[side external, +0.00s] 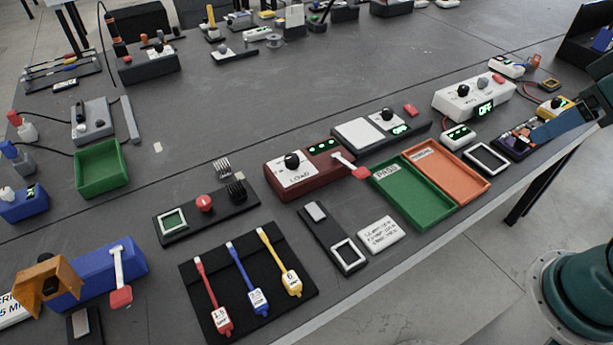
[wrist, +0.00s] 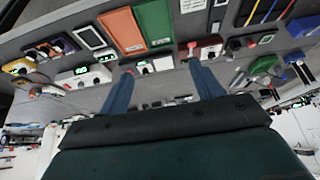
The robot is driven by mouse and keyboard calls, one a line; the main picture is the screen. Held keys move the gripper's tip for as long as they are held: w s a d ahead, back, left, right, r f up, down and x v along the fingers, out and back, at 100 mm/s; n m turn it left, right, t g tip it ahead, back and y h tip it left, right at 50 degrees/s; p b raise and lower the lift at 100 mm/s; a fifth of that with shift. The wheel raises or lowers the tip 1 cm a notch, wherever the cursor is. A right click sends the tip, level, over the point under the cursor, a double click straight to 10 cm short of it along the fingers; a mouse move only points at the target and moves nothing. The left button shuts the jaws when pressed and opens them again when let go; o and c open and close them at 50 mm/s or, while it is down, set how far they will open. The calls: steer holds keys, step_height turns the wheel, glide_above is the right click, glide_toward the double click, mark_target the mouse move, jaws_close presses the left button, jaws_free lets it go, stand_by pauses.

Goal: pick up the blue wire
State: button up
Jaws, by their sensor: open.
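The blue wire (side external: 243,272) lies straight on a black mat (side external: 200,262), with a labelled blue block at its near end. A red wire (side external: 210,295) lies to its left and a yellow wire (side external: 280,262) to its right. In the wrist view the blue wire (wrist: 286,10) shows at the upper right corner, partly cut off. My gripper (wrist: 159,67) is open and empty, its two blue fingers spread. In the side view a blue part of my gripper (side external: 566,124) shows at the right edge, far from the wires.
Between my gripper and the mat are an orange tray (side external: 462,180), a green tray (side external: 420,210), a dark red box (side external: 312,178) with a lever, and a white label plate (side external: 380,235). A blue lever box (side external: 100,272) stands left of the mat. The space above the mat is clear.

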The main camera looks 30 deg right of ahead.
steer(key=shift+c, duration=1.3)
steer(key=w+a+f+g+y, duration=0.1)
steer(key=w+a+g, duration=0.2)
steer(key=w+a, duration=1.4)
steer(key=s+a+f+g, duration=0.1)
steer(key=a+f, duration=0.7)
steer(key=a, duration=0.4)
steer(key=s+a+f+g+h, duration=0.1)
steer(key=s+a+f, duration=0.1)
steer(key=a+f, duration=0.6)
steer(key=a, duration=0.5)
steer(key=shift+a+f+g, duration=0.15)
steer(key=shift+f+g, duration=0.15)
steer(key=shift+f, duration=0.05)
